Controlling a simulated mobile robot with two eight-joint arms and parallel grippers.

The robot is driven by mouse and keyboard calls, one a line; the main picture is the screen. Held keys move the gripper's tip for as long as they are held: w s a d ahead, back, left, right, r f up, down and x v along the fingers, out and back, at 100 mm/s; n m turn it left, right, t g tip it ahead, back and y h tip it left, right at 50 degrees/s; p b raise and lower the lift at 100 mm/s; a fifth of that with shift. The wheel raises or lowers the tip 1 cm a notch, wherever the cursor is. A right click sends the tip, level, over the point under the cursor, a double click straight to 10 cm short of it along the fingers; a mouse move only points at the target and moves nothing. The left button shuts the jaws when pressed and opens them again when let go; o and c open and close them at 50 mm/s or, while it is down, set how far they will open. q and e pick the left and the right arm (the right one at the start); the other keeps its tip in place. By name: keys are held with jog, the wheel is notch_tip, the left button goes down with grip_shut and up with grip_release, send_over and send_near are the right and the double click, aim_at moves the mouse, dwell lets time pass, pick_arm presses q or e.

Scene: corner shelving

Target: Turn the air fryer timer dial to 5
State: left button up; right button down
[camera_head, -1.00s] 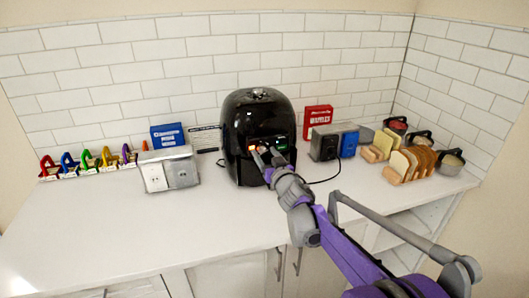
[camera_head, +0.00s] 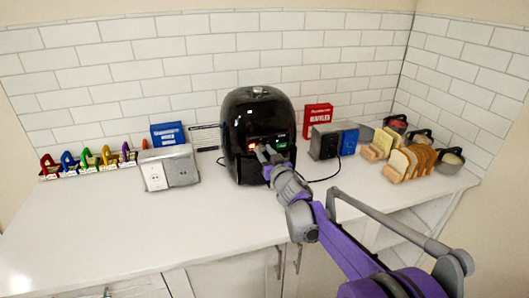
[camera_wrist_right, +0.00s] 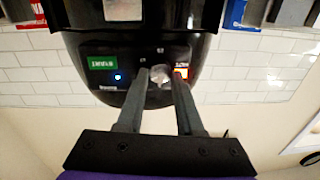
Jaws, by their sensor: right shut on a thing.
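The black air fryer (camera_head: 258,110) stands on the counter against the back wall. Its front panel has a lit red-orange display and a green label. My right gripper (camera_head: 263,153) is at this panel. In the right wrist view, which shows the fryer upside down, the small silver timer dial (camera_wrist_right: 160,75) sits between the two fingertips of my right gripper (camera_wrist_right: 160,78). The fingers are closed on the dial from both sides. The green label (camera_wrist_right: 103,63) and a blue light (camera_wrist_right: 118,77) are beside it. The dial's number marks are too small to read. My left gripper is out of view.
A metal outlet box (camera_head: 168,168) and a blue box (camera_head: 167,134) stand left of the fryer. A dark outlet box (camera_head: 325,143), a red box (camera_head: 318,117) and bread slices (camera_head: 408,161) are to the right. The counter's front left (camera_head: 120,225) is clear.

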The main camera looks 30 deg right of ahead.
jog(key=n, duration=0.3)
jog(key=shift+a+b, duration=0.1)
jog(key=shift+b, duration=0.25)
jog(key=n, duration=0.2)
jog(key=shift+n, duration=1.5)
jog(key=shift+a+n+g, duration=0.1)
jog(key=shift+n+g, duration=0.3)
jog(key=shift+n, duration=1.5)
jog(key=c, duration=0.5)
grip_release()
jog(key=shift+c, duration=0.2)
